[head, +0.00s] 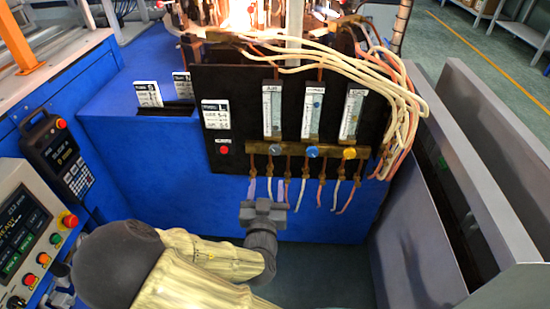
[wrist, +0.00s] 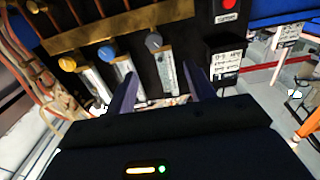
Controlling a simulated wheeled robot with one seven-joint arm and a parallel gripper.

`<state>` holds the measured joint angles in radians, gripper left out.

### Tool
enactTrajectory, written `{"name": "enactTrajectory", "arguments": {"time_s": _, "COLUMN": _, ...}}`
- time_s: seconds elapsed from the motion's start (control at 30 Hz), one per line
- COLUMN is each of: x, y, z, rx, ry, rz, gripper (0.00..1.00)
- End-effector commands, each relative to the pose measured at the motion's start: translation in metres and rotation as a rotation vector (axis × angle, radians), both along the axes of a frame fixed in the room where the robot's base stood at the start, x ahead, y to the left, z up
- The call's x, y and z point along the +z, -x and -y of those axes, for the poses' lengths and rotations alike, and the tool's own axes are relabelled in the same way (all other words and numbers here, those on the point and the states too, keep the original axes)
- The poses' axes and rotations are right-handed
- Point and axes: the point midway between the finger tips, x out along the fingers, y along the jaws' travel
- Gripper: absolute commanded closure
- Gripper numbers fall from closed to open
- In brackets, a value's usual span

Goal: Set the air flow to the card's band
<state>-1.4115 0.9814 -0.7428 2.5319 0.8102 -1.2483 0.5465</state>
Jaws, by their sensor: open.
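A black panel (head: 245,85) carries three upright clear flow tubes: left (head: 272,112), middle (head: 312,110) and right (head: 351,115). Below them on a brass bar sit a grey knob (head: 274,149), a blue knob (head: 312,151) and a yellow knob (head: 349,153). The tube labels and float levels are too small to read surely. A white card (head: 216,115) is on the panel's left side; its print is blurred. My gripper (head: 263,204) is open and empty, below the bar near the grey knob. In the wrist view the grey knob (wrist: 153,41) shows between the fingers (wrist: 160,72), apart from them.
A red button (head: 224,149) sits under the card. Thin hoses (head: 300,192) hang below the bar, close to my gripper. Pale cables (head: 400,100) loop over the panel's right side. Two white cards (head: 148,93) (head: 183,84) stand left on the blue housing. Grey metal walls (head: 480,180) stand right.

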Motion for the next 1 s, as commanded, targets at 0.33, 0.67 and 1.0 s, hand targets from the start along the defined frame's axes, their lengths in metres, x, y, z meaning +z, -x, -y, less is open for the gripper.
{"name": "enactTrajectory", "arguments": {"time_s": 0.33, "x": -0.006, "y": -0.005, "z": 0.005, "rx": -0.003, "ry": -0.003, "rz": -0.003, "gripper": 0.46}}
{"name": "enactTrajectory", "arguments": {"time_s": 0.67, "x": -0.006, "y": -0.021, "z": 0.012, "rx": -0.009, "ry": -0.004, "rz": -0.009, "gripper": 0.46}}
{"name": "enactTrajectory", "arguments": {"time_s": 1.0, "x": -0.006, "y": -0.082, "z": 0.014, "rx": -0.008, "ry": -0.002, "rz": -0.009, "gripper": 0.46}}
